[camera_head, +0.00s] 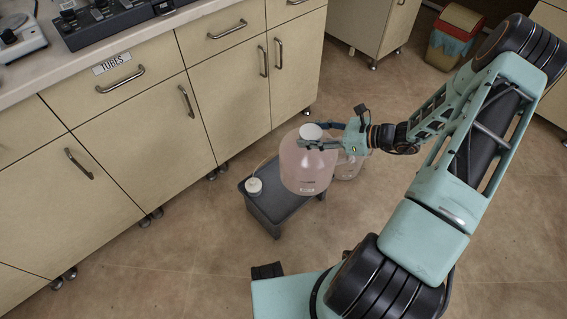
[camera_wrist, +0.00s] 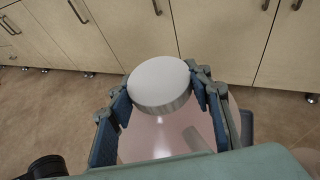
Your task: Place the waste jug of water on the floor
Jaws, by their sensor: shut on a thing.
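A large translucent pinkish jug (camera_head: 305,170) with a white cap shows in the head view, upright in front of or over the right part of a low grey stool (camera_head: 262,207). My gripper (camera_head: 318,142) is shut on the jug's neck, just below the cap. In the wrist view, the white cap (camera_wrist: 160,84) sits between my two fingers (camera_wrist: 163,108), with the pink jug body (camera_wrist: 150,142) below. I cannot tell whether the jug's base touches the stool. The brown floor (camera_head: 180,265) lies around the stool.
A second pinkish jug (camera_head: 349,166) shows partly behind the held one. A small white-capped container (camera_head: 254,187) with a thin tube stands on the stool's left end. Beige cabinets (camera_head: 165,135) line the left and back. A red-topped bin (camera_head: 453,38) stands far right. Floor in front is clear.

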